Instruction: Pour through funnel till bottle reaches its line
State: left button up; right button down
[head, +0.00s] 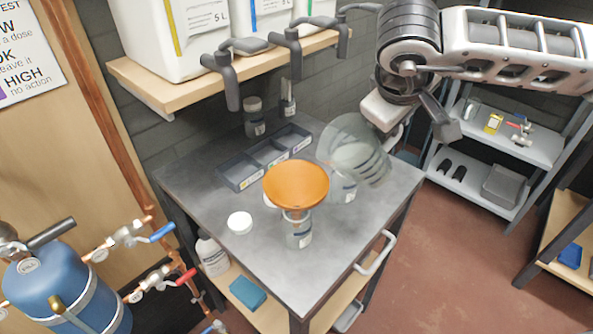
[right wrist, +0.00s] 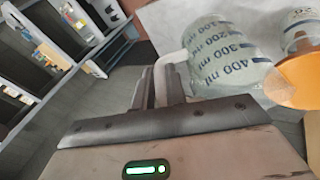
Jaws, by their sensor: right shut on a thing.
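An orange funnel (head: 296,183) sits in the neck of a clear bottle (head: 299,234) on the grey worktable. The funnel also shows at the right edge of the right wrist view (right wrist: 297,80). The bottle's line and liquid level are too small to tell. My right gripper (right wrist: 160,85) is shut on the handle of a clear measuring jug (right wrist: 220,50) with ml marks. No stream shows. My left gripper is out of view.
A wooden shelf (head: 150,85) with large white containers overhangs the back. A blue tank (head: 70,285) with pipes stands left.

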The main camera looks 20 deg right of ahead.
jog(key=shift+a+r, duration=0.15)
jog(key=shift+r, duration=0.15)
jog(key=shift+h, duration=0.3)
jog(key=shift+a+r, duration=0.25)
jog(key=shift+a+r+h+p, duration=0.35)
jog(key=shift+r+h+p, duration=0.2)
jog(key=shift+h+p, duration=0.05)
jog(key=shift+a+r+n+h, duration=0.15)
jog(key=shift+a+n+h, duration=0.15)
jog(key=shift+a+h, duration=0.4)
dwell(1.4)
jog(key=shift+a+r+n+t+h, duration=0.3)
jog(key=shift+a+r+h, duration=0.4)
jog(key=shift+r+h, duration=0.25)
dwell(3.5)
